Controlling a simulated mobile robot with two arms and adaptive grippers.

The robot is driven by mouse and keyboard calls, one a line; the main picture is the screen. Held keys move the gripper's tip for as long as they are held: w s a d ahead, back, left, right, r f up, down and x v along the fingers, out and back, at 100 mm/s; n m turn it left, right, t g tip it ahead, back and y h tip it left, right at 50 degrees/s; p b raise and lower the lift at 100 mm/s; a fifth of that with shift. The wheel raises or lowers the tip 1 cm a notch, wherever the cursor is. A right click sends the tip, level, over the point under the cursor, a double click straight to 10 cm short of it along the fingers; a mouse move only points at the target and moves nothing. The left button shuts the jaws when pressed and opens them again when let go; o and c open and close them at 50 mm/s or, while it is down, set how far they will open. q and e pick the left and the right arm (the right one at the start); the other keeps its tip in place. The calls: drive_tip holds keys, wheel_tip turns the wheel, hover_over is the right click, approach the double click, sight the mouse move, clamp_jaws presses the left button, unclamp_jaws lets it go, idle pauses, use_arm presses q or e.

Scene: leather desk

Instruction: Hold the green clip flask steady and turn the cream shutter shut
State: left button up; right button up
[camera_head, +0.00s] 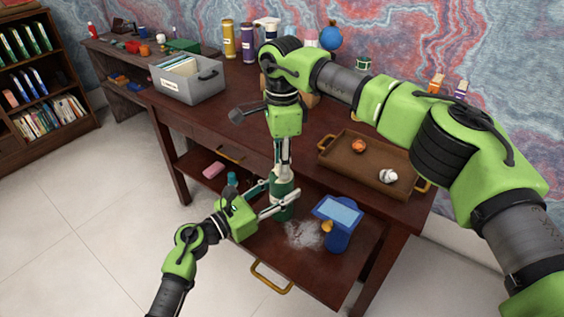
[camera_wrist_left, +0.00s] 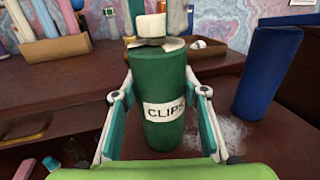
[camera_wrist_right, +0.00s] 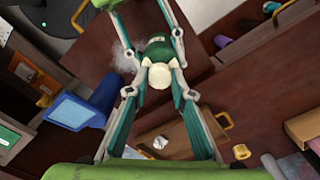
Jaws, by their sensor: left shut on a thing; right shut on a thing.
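The green clip flask (camera_head: 283,207) stands upright on the pulled-out drawer board; its white CLIPS label (camera_wrist_left: 163,111) faces my left wrist. The cream shutter (camera_wrist_left: 151,26) sits on top of the flask, with paler pieces just beneath it; it also shows in the right wrist view (camera_wrist_right: 159,76). My left gripper (camera_wrist_left: 160,100) is shut on the flask's body, one finger on each side. My right gripper (camera_wrist_right: 158,70) comes from above and is shut on the cream shutter. In the head view its fingers hide most of the shutter. I cannot tell the shutter's exact angle.
A blue container (camera_head: 338,236) with a light blue panel stands right of the flask, close by. A pale powdery patch (camera_head: 302,234) lies between them. A brown tray (camera_head: 340,160) and a grey file box (camera_head: 205,88) are on the desktop. A pink block (camera_head: 213,170) lies left.

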drive_tip(key=m, duration=0.6)
drive_tip(key=shift+m, duration=0.3)
drive_tip(key=m, duration=0.6)
idle(0.4)
drive_tip(key=o, duration=1.1)
wheel_tip(320, 180, up, 12)
use_arm(q)
drive_tip(key=o, duration=1.3)
